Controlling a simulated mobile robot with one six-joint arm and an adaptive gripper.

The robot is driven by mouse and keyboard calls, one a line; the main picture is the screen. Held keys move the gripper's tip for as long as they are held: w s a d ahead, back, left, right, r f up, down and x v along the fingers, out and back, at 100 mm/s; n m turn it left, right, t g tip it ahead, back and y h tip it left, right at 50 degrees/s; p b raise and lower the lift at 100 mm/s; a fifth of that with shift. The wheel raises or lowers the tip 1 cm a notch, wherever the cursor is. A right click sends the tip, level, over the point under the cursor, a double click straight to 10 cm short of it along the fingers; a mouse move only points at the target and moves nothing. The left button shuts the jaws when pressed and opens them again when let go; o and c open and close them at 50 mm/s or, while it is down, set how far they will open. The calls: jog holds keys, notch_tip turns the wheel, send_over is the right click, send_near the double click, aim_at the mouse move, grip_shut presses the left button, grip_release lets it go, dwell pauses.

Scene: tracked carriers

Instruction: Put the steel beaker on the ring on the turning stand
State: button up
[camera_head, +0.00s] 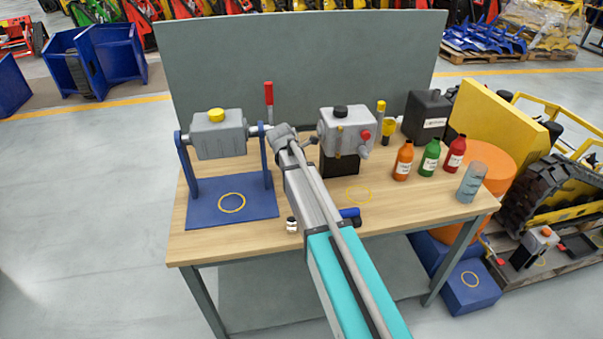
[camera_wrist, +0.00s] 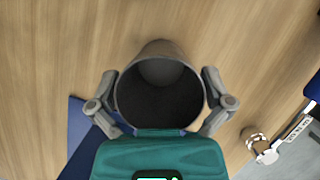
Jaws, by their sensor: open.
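The steel beaker (camera_wrist: 158,98) stands in the wrist view with its dark open mouth toward the camera, on the wooden table. My gripper (camera_wrist: 160,88) is open, with one finger on each side of the beaker. I cannot tell whether the fingers touch it. In the head view my arm hides the gripper and the beaker. The turning stand (camera_head: 262,160) is at the left of the table, a blue frame carrying a grey block. The yellow ring (camera_head: 232,203) lies bare on its blue base. A blue corner shows at lower left in the wrist view.
A grey machine on a black block (camera_head: 340,165) stands right of my arm. Orange, green and red bottles and a grey-blue cylinder (camera_head: 472,182) stand at the right. A small jar (camera_head: 291,225) sits near the front edge.

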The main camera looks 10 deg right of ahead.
jog(key=shift+r, duration=0.1)
jog(key=p+v, duration=1.1)
jog(key=v, duration=0.1)
dwell(0.4)
jog(key=shift+s, duration=0.1)
dwell(0.6)
jog(key=s+d+m+y, duration=0.2)
jog(key=s+m, duration=0.9)
jog(key=s, duration=0.1)
jog(key=s+d+f+m+g+y, duration=0.1)
jog(key=s+d+m+y, duration=0.1)
jog(key=s+m, duration=0.9)
jog(key=shift+s+d+f+g, duration=0.2)
jog(key=shift+s+f+g, duration=0.1)
jog(key=shift+s, duration=0.35)
